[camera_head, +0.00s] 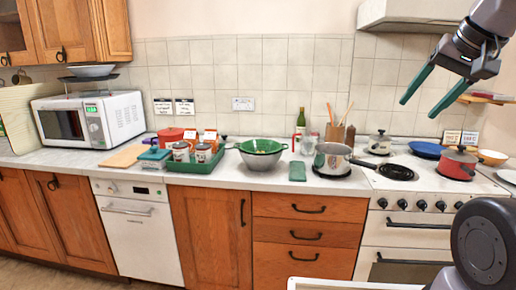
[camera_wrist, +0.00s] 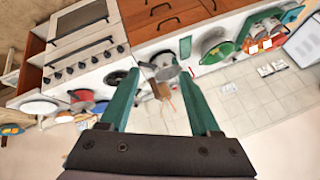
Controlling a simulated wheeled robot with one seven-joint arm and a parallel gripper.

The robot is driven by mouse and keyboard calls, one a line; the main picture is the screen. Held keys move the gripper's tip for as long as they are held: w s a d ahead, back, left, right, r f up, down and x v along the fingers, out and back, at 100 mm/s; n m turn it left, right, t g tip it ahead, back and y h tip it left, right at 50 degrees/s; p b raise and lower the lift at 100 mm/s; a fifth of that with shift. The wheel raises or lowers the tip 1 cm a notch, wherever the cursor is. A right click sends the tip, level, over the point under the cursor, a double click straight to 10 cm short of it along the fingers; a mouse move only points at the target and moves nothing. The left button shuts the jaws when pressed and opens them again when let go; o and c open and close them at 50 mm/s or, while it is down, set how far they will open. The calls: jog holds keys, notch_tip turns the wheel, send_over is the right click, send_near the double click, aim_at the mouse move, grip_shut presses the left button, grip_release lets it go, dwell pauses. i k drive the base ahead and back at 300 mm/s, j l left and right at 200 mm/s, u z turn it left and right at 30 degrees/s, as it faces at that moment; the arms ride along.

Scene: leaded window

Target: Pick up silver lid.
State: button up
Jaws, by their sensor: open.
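A silver, rounded lid-like piece with a dark knob (camera_head: 379,144) sits at the back left of the stove, against the tiles. I cannot tell whether it lies on a pot. My gripper (camera_head: 420,106) is raised in the upper right of the head view, above and to the right of the lid. Its two green fingers are spread apart with nothing between them. The wrist view shows the same open fingers (camera_wrist: 160,60) with the kitchen rotated behind them. I cannot make out the lid clearly there; a finger may hide it.
A silver pot (camera_head: 332,159) stands left of the lid, with a bottle (camera_head: 301,121) and utensils behind it. A red pot (camera_head: 457,163) and blue plate (camera_head: 426,149) are to the right. A black pan (camera_head: 396,172) is in front. The range hood (camera_head: 412,14) hangs above.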

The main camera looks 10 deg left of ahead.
aim_at(230, 143)
jog(key=i+j, duration=1.05)
jog(key=j, duration=0.2)
jog(key=i+j, duration=0.15)
jog(key=j, duration=0.25)
jog(key=i+j, duration=0.2)
jog(key=j, duration=1.05)
jog(key=i, duration=0.05)
